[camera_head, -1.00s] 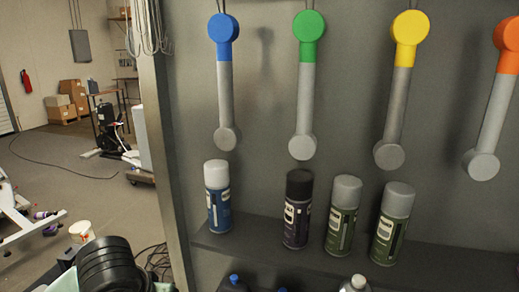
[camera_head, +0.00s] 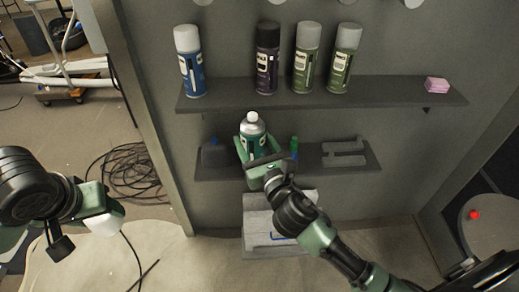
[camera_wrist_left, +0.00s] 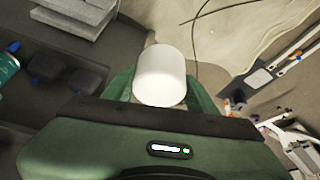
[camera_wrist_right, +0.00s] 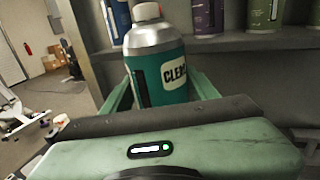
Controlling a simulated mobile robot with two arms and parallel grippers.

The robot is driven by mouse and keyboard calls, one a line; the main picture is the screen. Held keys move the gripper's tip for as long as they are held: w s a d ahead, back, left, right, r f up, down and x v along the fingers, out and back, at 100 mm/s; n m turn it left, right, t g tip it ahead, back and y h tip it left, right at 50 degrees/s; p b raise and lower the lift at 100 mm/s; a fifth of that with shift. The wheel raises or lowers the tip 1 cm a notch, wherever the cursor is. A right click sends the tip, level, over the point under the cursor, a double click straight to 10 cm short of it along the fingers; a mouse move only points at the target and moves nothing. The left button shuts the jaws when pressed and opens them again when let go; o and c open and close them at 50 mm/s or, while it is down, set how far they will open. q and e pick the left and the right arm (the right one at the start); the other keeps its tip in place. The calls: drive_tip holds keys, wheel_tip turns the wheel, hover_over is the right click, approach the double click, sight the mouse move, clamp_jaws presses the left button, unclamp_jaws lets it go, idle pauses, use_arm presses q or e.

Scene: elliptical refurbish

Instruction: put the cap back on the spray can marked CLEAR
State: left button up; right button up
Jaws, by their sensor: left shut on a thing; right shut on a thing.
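The spray can marked CLEAR (camera_wrist_right: 160,60) is teal with a silver shoulder and a bare white top, its label readable in the right wrist view. In the head view the can (camera_head: 253,137) stands upright at the lower shelf, and my right gripper (camera_head: 263,167) is shut around it. My left gripper (camera_head: 98,205) is at the left, well away from the can, shut on a white cap (camera_head: 106,223). The left wrist view shows the cap (camera_wrist_left: 160,76) as a plain white cylinder between the fingers. Its open end cannot be made out.
The upper shelf (camera_head: 400,93) holds several capped cans, including a blue one (camera_head: 191,70), and a pink block (camera_head: 437,85). A grey box (camera_head: 255,215) is below.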

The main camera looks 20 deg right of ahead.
use_arm(q)
drive_tip(key=shift+w+d, duration=0.2)
drive_tip(key=shift+d, duration=0.45)
drive_tip(key=shift+a, duration=0.25)
drive_tip(key=w+d+r+m+h, duration=0.1)
drive_tip(key=w+d+r+m, duration=0.2)
drive_tip(key=w+d, duration=0.6)
wheel_tip(320, 180, up, 12)
drive_tip(key=m+g+h, duration=0.2)
drive_tip(key=m, duration=0.5)
hover_over(255, 113)
drive_tip(key=shift+d+f, duration=0.15)
drive_tip(key=shift+d, duration=0.05)
drive_tip(key=shift+f, duration=2.95)
drive_tip(key=shift+a, duration=0.35)
drive_tip(key=shift+f, duration=0.75)
